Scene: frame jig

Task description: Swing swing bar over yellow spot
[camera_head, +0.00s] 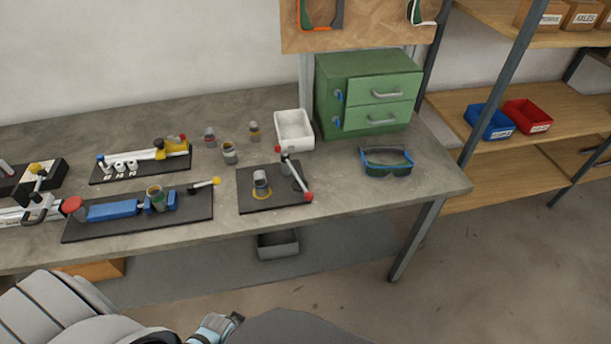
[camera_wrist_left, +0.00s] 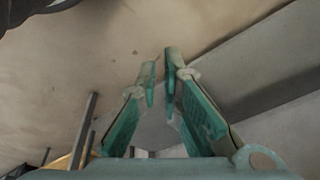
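The swing bar (camera_head: 294,173) is a thin bar running from a post on a dark square plate (camera_head: 287,204) to a red knob (camera_head: 308,196) at the plate's right front corner. The yellow spot (camera_head: 267,203) is on the plate's left part, partly covered by a small upright grey-topped cylinder (camera_head: 260,181). The bar lies to the right of the spot. My left gripper (camera_wrist_left: 161,58) is empty, with a gap between its teal-padded fingers. Its teal part shows at the bottom edge of the head view (camera_head: 218,328), well in front of the table. My right gripper is not visible.
To the left lie a fixture with a blue block (camera_head: 112,210) and another with white pieces (camera_head: 124,165). Small jars (camera_head: 230,152) and a white bin (camera_head: 293,130) stand behind the plate. Safety goggles (camera_head: 387,162) and a green drawer cabinet (camera_head: 365,95) are to the right.

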